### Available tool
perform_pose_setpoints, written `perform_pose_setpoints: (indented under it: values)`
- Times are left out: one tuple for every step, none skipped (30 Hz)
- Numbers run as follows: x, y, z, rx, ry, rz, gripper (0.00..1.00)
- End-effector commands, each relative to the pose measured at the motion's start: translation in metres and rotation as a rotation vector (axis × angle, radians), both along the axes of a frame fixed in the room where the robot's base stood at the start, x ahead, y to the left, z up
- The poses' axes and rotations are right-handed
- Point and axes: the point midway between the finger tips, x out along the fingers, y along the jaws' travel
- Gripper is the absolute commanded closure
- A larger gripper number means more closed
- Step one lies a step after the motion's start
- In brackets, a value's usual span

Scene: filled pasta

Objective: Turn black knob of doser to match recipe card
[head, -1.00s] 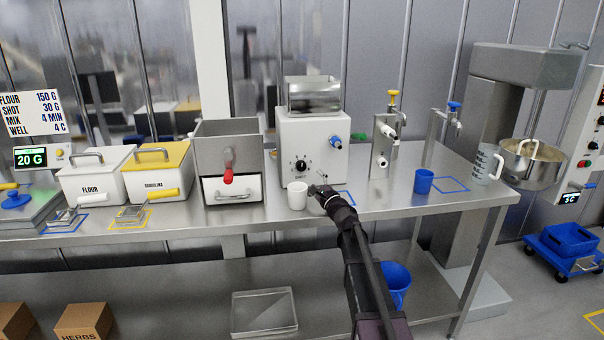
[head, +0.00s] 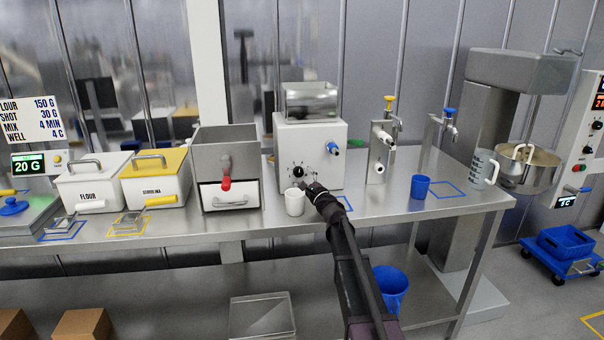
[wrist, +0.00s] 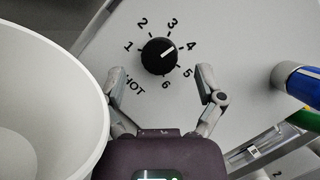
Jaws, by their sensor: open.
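The doser is a white box (head: 326,158) with a steel hopper. Its black knob (head: 298,171) is on the front face. In the wrist view the black knob (wrist: 159,56) has a dial marked 1 to 6, and its white line points toward 4. The word SHOT beside it is partly covered by a finger. My gripper (head: 308,187) is just below the knob in the head view. In the wrist view my open gripper (wrist: 160,78) has its fingers either side below the knob, apart from it. The recipe card (head: 30,119) reads SHOT 30 G.
A white cup (head: 294,202) stands under the doser, close on the left of my gripper, and fills the left of the wrist view.

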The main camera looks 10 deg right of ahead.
Motion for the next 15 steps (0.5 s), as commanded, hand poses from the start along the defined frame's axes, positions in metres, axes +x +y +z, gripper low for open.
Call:
perform_pose_setpoints:
  values:
    - [0.008,0.002,0.003,0.000,0.000,0.000,0.13]
    - [0.011,0.003,0.004,0.000,0.000,0.000,0.13]
    - [0.014,0.005,0.004,0.000,0.000,0.000,0.13]
    - [0.016,0.006,0.005,0.000,0.000,0.000,0.13]
    - [0.018,0.007,0.005,0.000,0.000,0.000,0.13]
    - [0.020,0.007,0.006,0.000,0.001,-0.001,0.13]
    - [0.021,0.008,0.006,0.000,0.001,-0.001,0.13]
    - [0.022,0.008,0.006,0.000,0.001,-0.001,0.13]
    - [0.023,0.009,0.006,0.000,0.000,-0.001,0.13]
    - [0.023,0.009,0.006,0.000,0.000,-0.001,0.13]
    - [0.023,0.009,0.006,0.000,0.000,-0.001,0.13]
    - [0.023,0.009,0.006,0.000,0.000,-0.001,0.13]
    - [0.023,0.009,0.006,0.000,0.000,-0.001,0.13]
    - [0.023,0.009,0.006,0.000,0.000,-0.001,0.13]
    - [0.023,0.009,0.006,0.000,0.001,-0.002,0.13]
